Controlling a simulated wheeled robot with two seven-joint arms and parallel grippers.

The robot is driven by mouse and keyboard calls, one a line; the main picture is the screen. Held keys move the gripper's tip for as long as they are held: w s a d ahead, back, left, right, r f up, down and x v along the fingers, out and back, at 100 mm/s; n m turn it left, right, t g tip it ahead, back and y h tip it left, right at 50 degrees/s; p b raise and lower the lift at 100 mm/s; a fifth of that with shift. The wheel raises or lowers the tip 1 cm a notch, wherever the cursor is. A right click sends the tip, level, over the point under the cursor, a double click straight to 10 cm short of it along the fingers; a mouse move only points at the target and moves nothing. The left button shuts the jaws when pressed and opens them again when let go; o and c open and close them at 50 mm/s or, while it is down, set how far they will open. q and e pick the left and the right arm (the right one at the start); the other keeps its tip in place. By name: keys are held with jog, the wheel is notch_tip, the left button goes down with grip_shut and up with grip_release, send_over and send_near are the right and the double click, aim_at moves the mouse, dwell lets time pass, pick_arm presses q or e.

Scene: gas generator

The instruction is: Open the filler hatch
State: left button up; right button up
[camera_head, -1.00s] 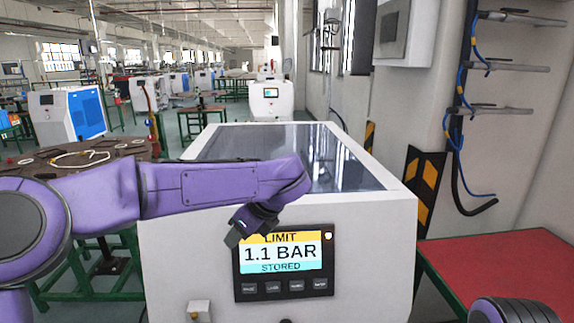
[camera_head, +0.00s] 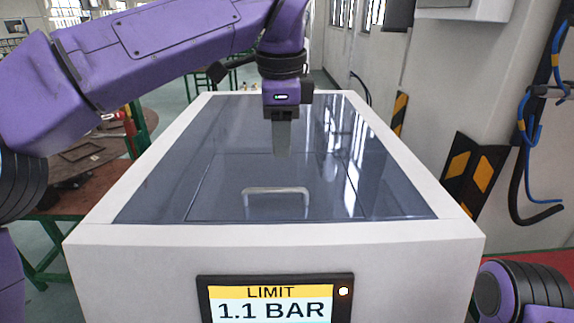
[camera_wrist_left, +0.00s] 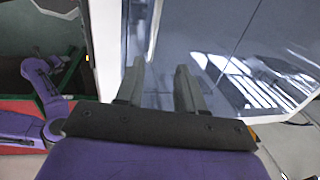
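The filler hatch (camera_head: 330,178) is a dark glossy panel marked by thin seams in the top of the white generator (camera_head: 400,226). A pale U-shaped handle (camera_head: 275,190) stands up from it near the front edge. My left gripper (camera_head: 282,154) points down above the panel, and in the head view its tip appears just above and behind the handle. In the left wrist view its two fingers (camera_wrist_left: 160,72) are apart with nothing between the tips. A pale bar, probably the handle (camera_wrist_left: 154,28), shows just beyond them. My right arm is at the lower right; its gripper is out of the head view.
The display (camera_head: 275,300) on the generator's front reads LIMIT 1.1 BAR. A wall with a striped panel (camera_head: 475,180) and blue hoses stands to the right. A brown table (camera_head: 80,160) is at the left. The space above the generator is otherwise clear.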

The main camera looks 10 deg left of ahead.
pick_arm(q)
send_near(281, 189)
notch_tip(281, 189, down, 2)
jog(key=f, duration=0.2)
jog(key=w+f, duration=0.1)
jog(key=w+f+p, duration=0.1)
jog(key=f, duration=0.1)
jog(key=shift+w+f, duration=0.1)
jog(key=shift+f, duration=0.2)
jog(key=shift+s+a+r, duration=0.1)
jog(key=shift+s, duration=0.35)
jog(key=shift+w, duration=0.1)
grip_shut()
